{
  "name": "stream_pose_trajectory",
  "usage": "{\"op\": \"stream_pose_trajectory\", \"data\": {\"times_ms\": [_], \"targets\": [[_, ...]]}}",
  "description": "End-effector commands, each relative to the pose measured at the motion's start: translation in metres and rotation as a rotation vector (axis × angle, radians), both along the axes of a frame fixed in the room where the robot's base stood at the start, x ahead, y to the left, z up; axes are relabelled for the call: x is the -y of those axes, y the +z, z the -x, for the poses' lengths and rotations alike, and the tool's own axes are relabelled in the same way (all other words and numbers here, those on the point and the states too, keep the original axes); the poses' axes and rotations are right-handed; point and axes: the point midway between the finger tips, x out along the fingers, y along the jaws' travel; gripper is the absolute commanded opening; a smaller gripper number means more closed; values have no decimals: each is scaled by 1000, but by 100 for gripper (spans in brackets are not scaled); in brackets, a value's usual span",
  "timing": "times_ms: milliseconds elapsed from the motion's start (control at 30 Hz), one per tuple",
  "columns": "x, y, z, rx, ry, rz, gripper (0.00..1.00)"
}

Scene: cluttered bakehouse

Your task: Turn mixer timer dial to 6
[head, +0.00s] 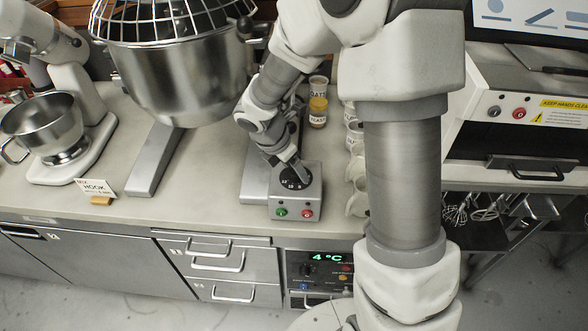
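The mixer timer dial (294,183) is a black disc with white numerals on top of a small grey control box (294,204). Marks that look like 12, 10 and 8 show on its near side. The box has a green button and a red button on its front. My gripper (298,171) points down at the dial, with its tips at or just above the dial's middle. It hides the far part of the dial and any pointer. I cannot tell whether the fingers touch or grip a knob. The big mixer's steel bowl (185,80) with a wire guard stands left of the box.
A smaller white mixer with a steel bowl (42,125) and a card reading HOOK (97,187) are on the left. The counter's front strip (200,208) is clear.

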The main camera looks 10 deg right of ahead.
Motion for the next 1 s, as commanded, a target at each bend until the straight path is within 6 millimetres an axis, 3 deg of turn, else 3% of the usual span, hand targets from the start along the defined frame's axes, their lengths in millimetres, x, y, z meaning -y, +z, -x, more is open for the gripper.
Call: {"op": "stream_pose_trajectory", "data": {"times_ms": [367,767,1000], "targets": [[3,-6,-1,-1,0,0,73],[3,-6,-1,0,0,0,3],[2,-6,-1,-1,-6,0,0]]}}
